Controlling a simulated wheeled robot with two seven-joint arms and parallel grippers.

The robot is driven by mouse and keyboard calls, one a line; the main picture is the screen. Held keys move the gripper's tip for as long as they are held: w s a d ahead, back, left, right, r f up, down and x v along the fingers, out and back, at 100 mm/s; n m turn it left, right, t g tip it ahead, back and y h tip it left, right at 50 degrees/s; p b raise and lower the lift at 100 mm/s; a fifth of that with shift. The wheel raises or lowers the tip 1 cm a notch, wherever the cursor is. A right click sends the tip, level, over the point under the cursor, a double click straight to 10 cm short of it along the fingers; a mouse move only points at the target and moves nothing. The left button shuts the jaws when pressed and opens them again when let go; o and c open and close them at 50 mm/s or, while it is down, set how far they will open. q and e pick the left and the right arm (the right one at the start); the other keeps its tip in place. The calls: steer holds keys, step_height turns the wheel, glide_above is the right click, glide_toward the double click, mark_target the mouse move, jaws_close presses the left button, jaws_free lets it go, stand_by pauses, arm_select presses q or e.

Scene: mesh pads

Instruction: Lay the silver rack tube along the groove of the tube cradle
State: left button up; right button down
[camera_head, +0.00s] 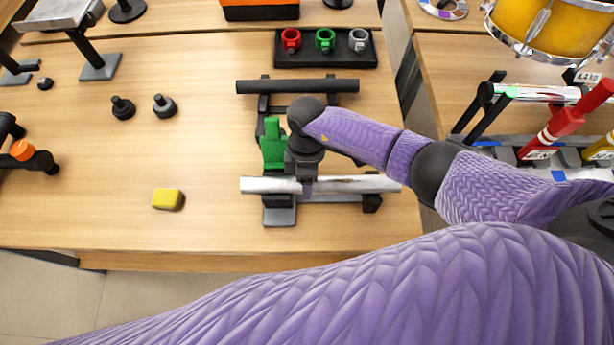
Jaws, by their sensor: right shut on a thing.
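The silver rack tube (350,185) lies level, left to right, near the front of the middle table. My right gripper (307,186) reaches down onto it near its middle and is shut on it. What seems to be the tube cradle shows under and behind the tube: a grey base (280,216) at the left and a black block (372,203) at the right. The groove is hidden, so I cannot tell whether the tube rests in it or is above it. My left gripper is not in view.
A green clamp-like piece (272,146) stands just behind the tube, left of my gripper. A dark bar (298,86) lies farther back. A black tray (325,50) holds red, green and grey rings. A yellow block (168,199) lies left. The left-middle tabletop is mostly clear.

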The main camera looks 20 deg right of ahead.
steer(key=shift+c, duration=1.7)
jaws_free()
steer(key=shift+o, duration=1.3)
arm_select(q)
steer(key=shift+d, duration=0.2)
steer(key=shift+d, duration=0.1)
arm_select(e)
steer(key=shift+r, duration=0.15)
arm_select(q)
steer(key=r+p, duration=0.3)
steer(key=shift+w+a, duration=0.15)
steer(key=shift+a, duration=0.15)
arm_select(e)
steer(key=v, duration=0.9)
steer(key=shift+w+r, duration=0.1)
steer(key=shift+r, duration=0.2)
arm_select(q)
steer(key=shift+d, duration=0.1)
